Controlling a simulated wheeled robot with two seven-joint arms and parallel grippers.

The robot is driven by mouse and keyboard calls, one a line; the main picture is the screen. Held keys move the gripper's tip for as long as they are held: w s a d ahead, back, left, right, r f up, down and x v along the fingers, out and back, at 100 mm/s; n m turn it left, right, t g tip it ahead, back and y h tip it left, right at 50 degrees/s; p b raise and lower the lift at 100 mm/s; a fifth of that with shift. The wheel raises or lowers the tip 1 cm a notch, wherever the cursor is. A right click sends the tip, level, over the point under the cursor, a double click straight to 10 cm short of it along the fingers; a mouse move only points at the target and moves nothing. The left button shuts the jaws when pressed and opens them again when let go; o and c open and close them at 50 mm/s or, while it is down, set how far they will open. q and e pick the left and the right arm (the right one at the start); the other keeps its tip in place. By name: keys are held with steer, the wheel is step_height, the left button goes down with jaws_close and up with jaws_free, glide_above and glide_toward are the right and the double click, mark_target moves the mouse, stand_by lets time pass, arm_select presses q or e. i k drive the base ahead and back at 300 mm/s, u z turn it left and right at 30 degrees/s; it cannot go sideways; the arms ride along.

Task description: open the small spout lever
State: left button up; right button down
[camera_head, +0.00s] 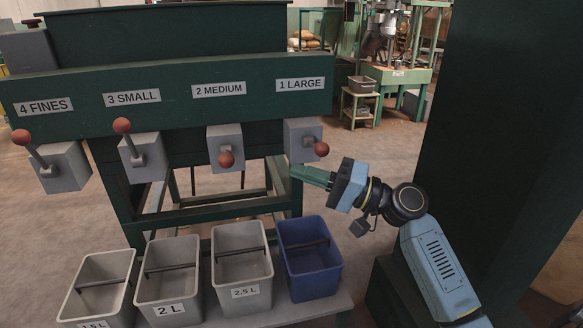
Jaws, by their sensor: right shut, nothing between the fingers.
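The small spout (146,163) is a grey box under the "3 SMALL" label (133,98). Its lever has a red ball knob (122,126) and tilts up and to the left. My right gripper (296,170) is shut and empty, its green fingers pointing left just below the large spout (297,136). It is well to the right of the small lever. My left gripper is not in view.
The fines lever (22,137) tilts up-left; the medium knob (226,159) points toward me; the large knob (321,149) points right. Below stand grey bins (174,309) and a blue bin (313,279) on a bench. A dark green column (490,120) stands at right.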

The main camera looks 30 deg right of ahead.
mark_target(121, 125)
steer(key=k, duration=1)
